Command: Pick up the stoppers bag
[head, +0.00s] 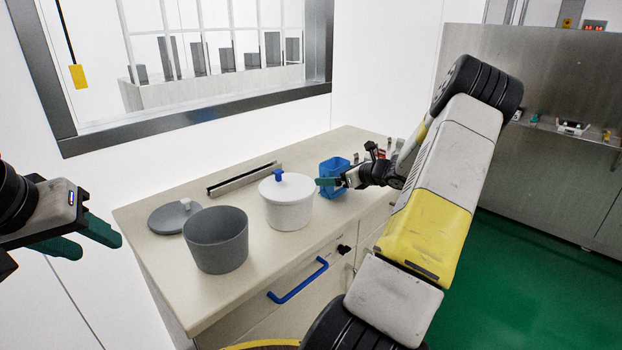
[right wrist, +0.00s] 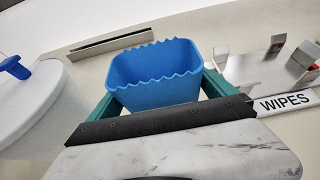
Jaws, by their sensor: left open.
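A blue open-topped holder with a zigzag rim (head: 334,166) stands on the beige counter beside the white pot; it may be the stoppers bag. It also shows in the right wrist view (right wrist: 155,80), upright, its inside seen only in part. My right gripper (head: 330,182) is at the holder, with one green finger on each side of it in the right wrist view (right wrist: 165,100). I cannot tell whether the fingers press on it. My left gripper (head: 100,246) is open and empty at the left edge, away from the counter.
A white lidded pot (head: 288,208) and a grey pot (head: 216,240) stand left of the holder. A grey lid (head: 173,217) and a metal rail (head: 243,180) lie behind. A metal holder and a WIPES label (right wrist: 282,102) are close on the right.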

